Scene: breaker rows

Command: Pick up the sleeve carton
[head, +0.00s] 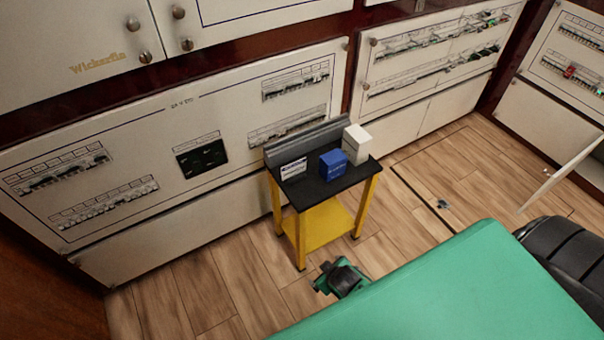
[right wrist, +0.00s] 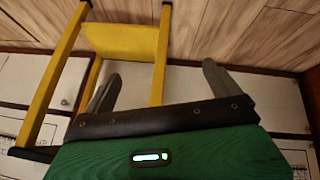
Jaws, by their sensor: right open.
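Three boxes stand on the black top of a small yellow stand (head: 321,188) in the head view. They are a low white box with a dark label (head: 293,168), a blue box (head: 333,165) and a taller white box (head: 356,144). I cannot tell for sure which is the sleeve carton. My right gripper (right wrist: 160,72) is open and empty in the right wrist view, its fingers wide apart near the stand's legs and yellow lower shelf (right wrist: 125,43). No box shows in that view. My left gripper is not clearly seen.
Cabinets with breaker rows (head: 107,190) line the wall behind the stand. The wooden floor (head: 190,285) is clear left of the stand. A green and black part of mine is before the stand.

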